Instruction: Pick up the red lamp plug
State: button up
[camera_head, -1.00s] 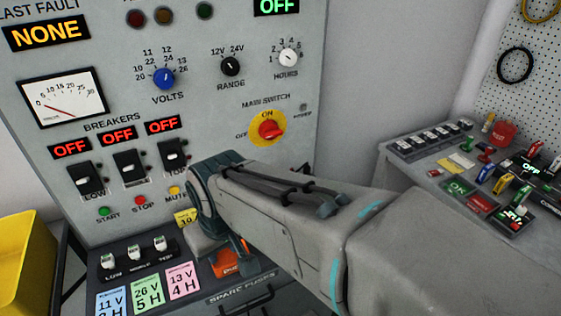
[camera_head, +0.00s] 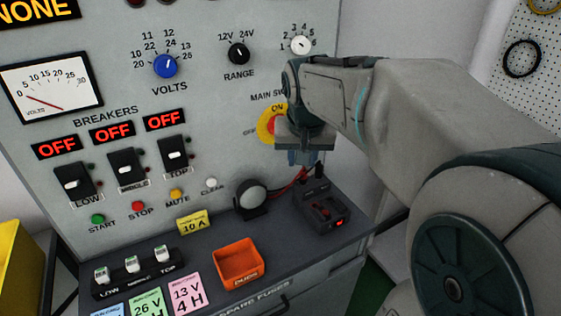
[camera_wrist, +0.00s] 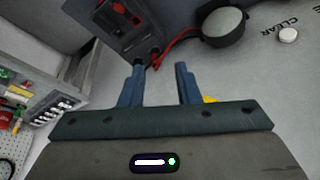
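A red lead (camera_head: 298,180) runs from beside the round lamp (camera_head: 250,197) toward the black tester box (camera_head: 322,212). In the wrist view the red lead (camera_wrist: 178,40) curves from the lamp (camera_wrist: 222,24) to a small red end (camera_wrist: 155,65) beside the box (camera_wrist: 118,22). This end looks like the plug, but it is small and partly behind a fingertip. My gripper (camera_head: 303,160) points down above the lead, in front of the main switch (camera_head: 266,125). In the wrist view my gripper (camera_wrist: 160,68) is open, its blue fingers apart with nothing clearly held between them.
An orange DUDS bin (camera_head: 239,262) and coloured cards (camera_head: 187,292) lie on the bench left of the box. The upright panel with breakers (camera_head: 127,170) stands close behind my gripper. A yellow bin (camera_head: 20,265) is at far left. Bench space between the bins is partly clear.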

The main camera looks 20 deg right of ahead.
jog(key=m, duration=0.1)
send_near(304, 171)
jog(key=b+x, duration=0.1)
jog(key=x, duration=0.3)
jog(key=shift+s+f, duration=0.1)
jog(key=shift+f, duration=0.15)
jog(key=shift+h, duration=0.3)
jog(key=shift+x, duration=3)
jog(key=shift+w+a, duration=0.15)
jog(key=shift+w, duration=0.05)
jog(key=c, duration=0.6)
